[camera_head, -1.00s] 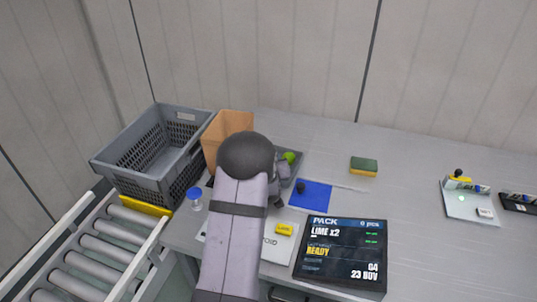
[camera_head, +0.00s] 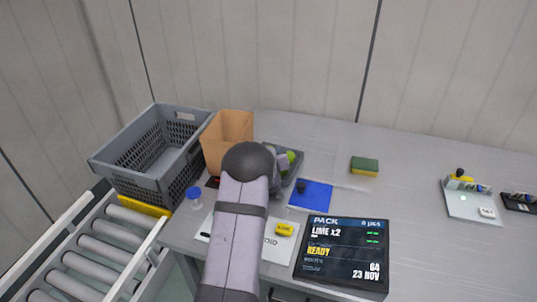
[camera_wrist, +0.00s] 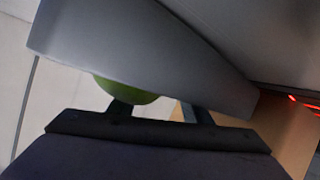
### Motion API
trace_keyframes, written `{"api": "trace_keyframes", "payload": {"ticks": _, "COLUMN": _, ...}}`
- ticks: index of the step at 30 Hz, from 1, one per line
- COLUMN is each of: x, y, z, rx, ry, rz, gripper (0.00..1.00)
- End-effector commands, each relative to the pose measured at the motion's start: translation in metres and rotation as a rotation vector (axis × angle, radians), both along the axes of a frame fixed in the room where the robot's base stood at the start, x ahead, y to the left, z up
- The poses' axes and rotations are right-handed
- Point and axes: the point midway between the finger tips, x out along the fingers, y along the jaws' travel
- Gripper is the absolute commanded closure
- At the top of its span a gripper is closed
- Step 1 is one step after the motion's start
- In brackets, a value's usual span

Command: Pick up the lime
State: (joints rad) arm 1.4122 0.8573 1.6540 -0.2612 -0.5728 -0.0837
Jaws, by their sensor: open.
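The green lime (camera_head: 291,156) shows at the grey tray (camera_head: 297,168), just past my arm's end. In the wrist view the lime (camera_wrist: 130,92) shows only in part, below a large grey surface that hides the rest. My gripper (camera_wrist: 160,112) is open, its two dark fingers apart. The lime is close to the left finger and overlaps it in the picture; I cannot tell whether they touch. In the head view my arm hides most of the gripper and part of the tray.
A cardboard box (camera_head: 228,138) and a grey crate (camera_head: 125,177) stand left of the tray. A blue-capped container (camera_head: 194,196), blue mat (camera_head: 312,194), yellow item (camera_head: 285,229) and display (camera_head: 342,252) are nearby. A sponge (camera_head: 364,166) lies right; the table beyond is mostly clear.

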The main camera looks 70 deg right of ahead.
Motion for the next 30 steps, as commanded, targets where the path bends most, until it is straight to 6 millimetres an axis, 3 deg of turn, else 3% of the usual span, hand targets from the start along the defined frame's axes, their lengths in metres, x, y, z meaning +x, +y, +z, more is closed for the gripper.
{"api": "trace_keyframes", "payload": {"ticks": 4, "x": 0.000, "y": 0.001, "z": -0.002, "rx": 0.005, "ry": 0.002, "rz": 0.001, "gripper": 0.58}}
{"api": "trace_keyframes", "payload": {"ticks": 7, "x": 0.000, "y": 0.001, "z": -0.002, "rx": 0.005, "ry": 0.002, "rz": 0.001, "gripper": 0.81}}
{"api": "trace_keyframes", "payload": {"ticks": 20, "x": 0.000, "y": 0.001, "z": 0.001, "rx": 0.005, "ry": 0.003, "rz": 0.000, "gripper": 0.82}}
{"api": "trace_keyframes", "payload": {"ticks": 30, "x": 0.000, "y": 0.000, "z": 0.049, "rx": -0.003, "ry": 0.001, "rz": 0.000, "gripper": 0.82}}
